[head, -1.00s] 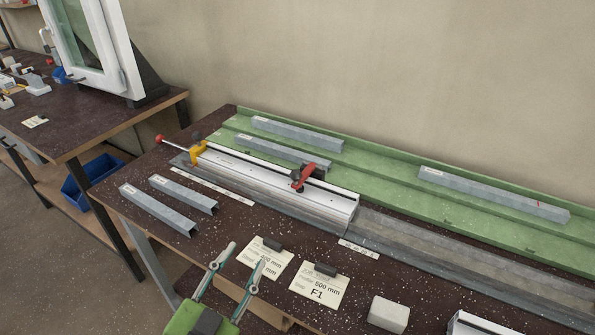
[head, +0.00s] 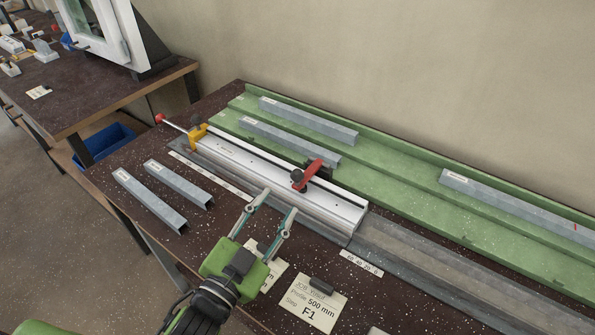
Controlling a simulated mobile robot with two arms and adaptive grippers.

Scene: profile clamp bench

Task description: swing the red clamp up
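The red clamp (head: 312,172) sits on the silver aluminium rail (head: 262,172) near its right part. Its red arm lies low across the rail, with a dark knob at its front end. My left gripper (head: 270,201) is in front of the rail, a little left of and nearer than the clamp. Its two fingers are spread apart and empty, pointing toward the rail. It does not touch the clamp. My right gripper is not in the picture.
A yellow stop (head: 197,136) with a red-knobbed rod is at the rail's left end. Grey profiles (head: 150,198) lie at the bench's left front, others on the green shelf (head: 385,190). Job cards (head: 310,302) lie in front. A second bench (head: 110,98) stands at the left.

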